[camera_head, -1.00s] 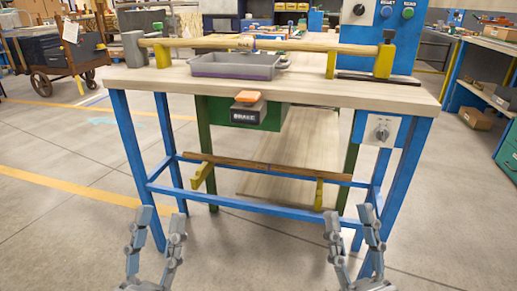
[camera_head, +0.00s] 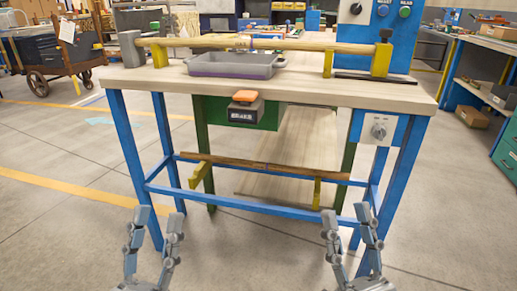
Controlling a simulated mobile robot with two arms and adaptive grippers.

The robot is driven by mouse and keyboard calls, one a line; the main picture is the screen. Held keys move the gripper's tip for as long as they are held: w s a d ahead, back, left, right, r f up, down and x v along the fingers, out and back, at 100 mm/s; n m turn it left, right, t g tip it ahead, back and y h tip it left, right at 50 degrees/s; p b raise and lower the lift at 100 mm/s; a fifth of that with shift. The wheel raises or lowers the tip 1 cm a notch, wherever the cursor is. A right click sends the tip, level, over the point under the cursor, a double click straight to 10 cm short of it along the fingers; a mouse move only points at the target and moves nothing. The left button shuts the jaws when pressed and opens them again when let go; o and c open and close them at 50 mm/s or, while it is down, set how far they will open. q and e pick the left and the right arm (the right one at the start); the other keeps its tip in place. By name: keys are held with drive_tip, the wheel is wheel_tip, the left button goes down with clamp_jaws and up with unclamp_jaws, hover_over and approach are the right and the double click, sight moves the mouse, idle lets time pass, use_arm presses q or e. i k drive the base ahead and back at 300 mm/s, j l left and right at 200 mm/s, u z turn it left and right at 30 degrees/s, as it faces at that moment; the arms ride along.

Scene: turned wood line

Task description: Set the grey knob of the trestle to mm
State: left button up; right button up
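The grey knob (camera_head: 379,131) sits on a white plate (camera_head: 373,122) at the right front of the blue-legged trestle (camera_head: 270,86), just under the wooden top. Its markings are too small to read, so I cannot tell which setting it points to. My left gripper (camera_head: 158,214) is open and empty, low in front of the trestle's left legs. My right gripper (camera_head: 346,212) is open and empty, low in front of the right legs, below the knob and a little to its left. Neither gripper touches anything.
On the top are a grey tray (camera_head: 204,69) and a long wooden bar (camera_head: 300,46) on yellow supports. A blue control panel (camera_head: 385,30) stands at the back right. A brake box with an orange top (camera_head: 245,96) hangs below.

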sight(379, 131)
drive_tip(key=l+z, duration=0.45)
drive_tip(key=z, duration=0.25)
drive_tip(key=i+l+z, duration=0.1)
drive_tip(key=z, duration=0.25)
drive_tip(key=l, duration=0.15)
